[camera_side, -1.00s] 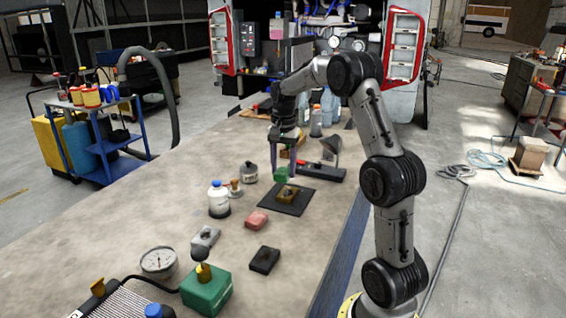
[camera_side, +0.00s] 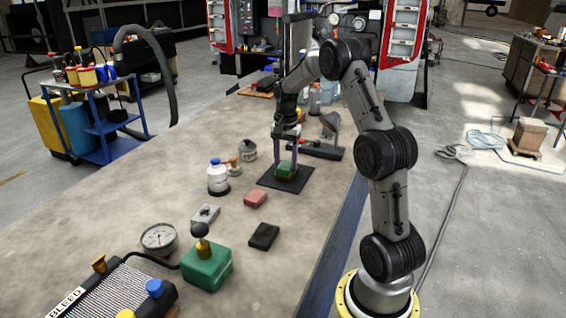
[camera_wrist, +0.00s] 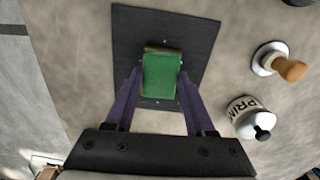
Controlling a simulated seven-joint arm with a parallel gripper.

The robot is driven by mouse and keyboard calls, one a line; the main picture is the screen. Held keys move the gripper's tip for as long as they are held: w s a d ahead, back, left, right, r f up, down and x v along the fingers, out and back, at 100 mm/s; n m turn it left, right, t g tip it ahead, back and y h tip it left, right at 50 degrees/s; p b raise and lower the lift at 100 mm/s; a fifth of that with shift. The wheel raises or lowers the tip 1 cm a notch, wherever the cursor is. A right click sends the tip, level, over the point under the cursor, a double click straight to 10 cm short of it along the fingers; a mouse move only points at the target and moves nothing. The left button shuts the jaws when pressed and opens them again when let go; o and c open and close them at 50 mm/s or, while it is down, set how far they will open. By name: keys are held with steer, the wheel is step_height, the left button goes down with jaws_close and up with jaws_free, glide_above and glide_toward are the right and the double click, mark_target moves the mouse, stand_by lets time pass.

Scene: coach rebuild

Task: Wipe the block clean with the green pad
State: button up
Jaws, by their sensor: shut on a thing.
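My gripper (camera_side: 287,160) reaches down over the dark mat (camera_side: 268,183). Its two purple fingers are shut on the green pad (camera_side: 286,167). In the wrist view, the pad (camera_wrist: 161,76) sits between the fingertips of my gripper (camera_wrist: 159,84), above the dark mat (camera_wrist: 198,32). The block (camera_wrist: 158,48) lies under the pad, and only a thin brownish-yellow edge of it shows at the pad's far end. The rest of the block is hidden, so its surface cannot be seen. The pad looks to be on top of the block.
A dark stand (camera_side: 318,149) is behind.

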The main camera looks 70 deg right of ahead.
steer(key=shift+d, duration=2.05)
steer(key=shift+a, duration=3.5)
steer(key=shift+d+r, duration=0.15)
steer(key=shift+r, duration=3.9)
